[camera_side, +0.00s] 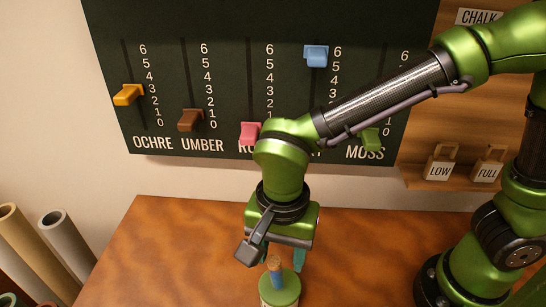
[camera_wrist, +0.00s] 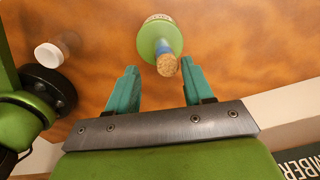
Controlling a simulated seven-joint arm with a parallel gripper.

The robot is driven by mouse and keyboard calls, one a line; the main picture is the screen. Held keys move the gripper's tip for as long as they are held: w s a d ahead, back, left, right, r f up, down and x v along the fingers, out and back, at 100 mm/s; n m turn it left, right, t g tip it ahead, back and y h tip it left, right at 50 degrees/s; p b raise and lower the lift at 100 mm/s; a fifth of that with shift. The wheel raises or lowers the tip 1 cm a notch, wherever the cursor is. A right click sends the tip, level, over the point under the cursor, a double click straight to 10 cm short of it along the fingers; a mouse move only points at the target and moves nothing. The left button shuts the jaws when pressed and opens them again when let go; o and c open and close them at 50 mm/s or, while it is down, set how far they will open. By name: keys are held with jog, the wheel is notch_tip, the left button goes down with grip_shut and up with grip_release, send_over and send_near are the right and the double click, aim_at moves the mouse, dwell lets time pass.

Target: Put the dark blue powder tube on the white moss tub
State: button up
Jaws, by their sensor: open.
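A blue tube (camera_side: 276,279) with a cork top stands upright on the green lid of a tub (camera_side: 286,297) at the bottom of the side view. In the wrist view the tube (camera_wrist: 162,47) and the green-lidded tub (camera_wrist: 148,36) show ahead of my fingers, with the cork nearest. My gripper (camera_side: 282,256) is open, its teal fingers pointing down around the cork's level. In the wrist view the cork lies about between the fingertips of my gripper (camera_wrist: 158,69), with gaps visible. A white round-topped thing (camera_wrist: 47,55), possibly a tub, stands at the left; no label on it is readable.
A dark board (camera_side: 200,95) with coloured sliders and number scales stands behind the brown table (camera_side: 150,245). Rolled tubes (camera_side: 65,240) stand at the left. LOW (camera_side: 440,168) and FULL (camera_side: 488,170) tags sit on a shelf at the right. The table left of my gripper is clear.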

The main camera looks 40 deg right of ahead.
aim_at(281, 267)
notch_tip(281, 267, up, 8)
jog(key=shift+f, duration=0.1)
dwell(0.4)
notch_tip(281, 267, down, 12)
jog(key=shift+f, duration=0.1)
jog(key=shift+r, duration=1.5)
jog(key=shift+f, duration=0.15)
